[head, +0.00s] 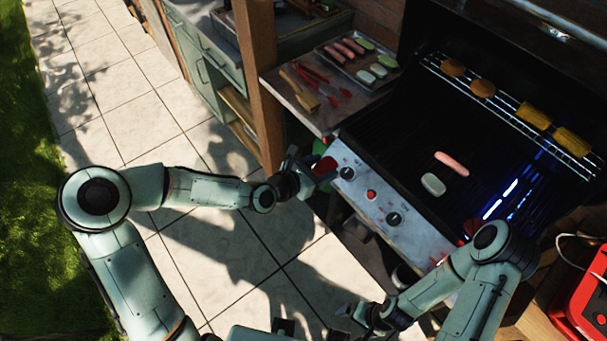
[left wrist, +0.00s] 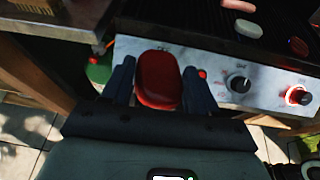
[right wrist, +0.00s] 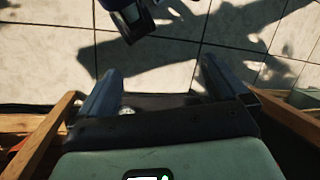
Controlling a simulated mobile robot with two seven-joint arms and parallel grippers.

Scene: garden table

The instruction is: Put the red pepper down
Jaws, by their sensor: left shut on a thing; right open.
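The red pepper (left wrist: 157,80) is between the fingers of my left gripper (left wrist: 160,85), which is shut on it. In the head view the pepper (head: 325,165) shows as a small red patch in front of the grill's control panel (head: 377,192), near the left shelf's front corner. The gripper holds it in the air at the panel's left end. My right gripper (right wrist: 155,88) is open and empty, low over the paving in front of the grill. Another red piece (left wrist: 299,46) lies on the grill grate; my right arm partly hides it in the head view.
A sausage (head: 452,163) and a pale oval slice (head: 433,184) lie on the grate. The raised rack (head: 500,103) holds patties and corn. The left shelf (head: 320,118) carries utensils and a tray (head: 349,75) of food. A red case (head: 588,305) stands at right. The grate's left part is clear.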

